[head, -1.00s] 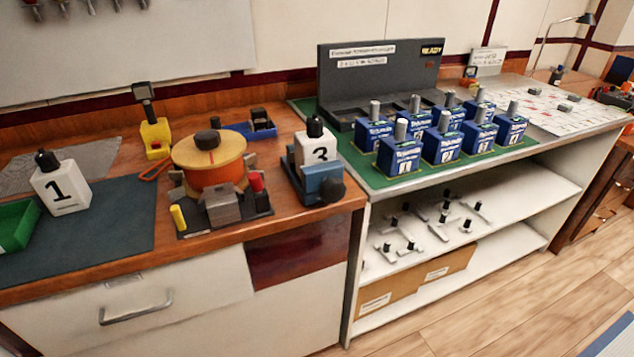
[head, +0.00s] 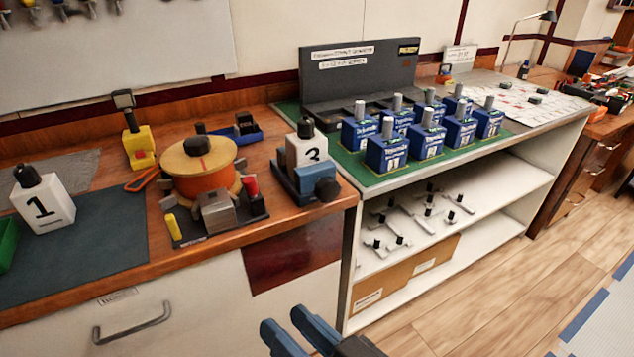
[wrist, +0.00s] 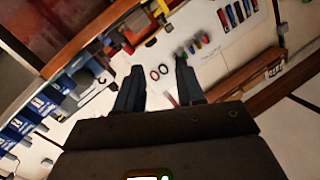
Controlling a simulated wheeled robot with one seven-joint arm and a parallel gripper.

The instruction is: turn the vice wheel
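The blue vice (head: 310,179) stands near the right front corner of the wooden bench in the head view. Its wheel is the dark round knob (head: 327,189) at its right front, facing the bench's front edge. A white block marked 3 (head: 306,150) with a black knob on top stands at the vice, apparently in its jaws. My gripper (head: 286,322) shows at the bottom of the head view, in front of the bench and below its top, apart from the wheel. Its two blue fingers are spread with nothing visible between them; they also show apart in the wrist view (wrist: 158,80).
An orange drum with a tan top (head: 197,160) stands left of the vice. A white block marked 1 (head: 43,198) is on the dark mat further left. Right of the vice, a green mat (head: 375,177) carries several blue breakers. Free floor (head: 500,300) lies in front of the shelves.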

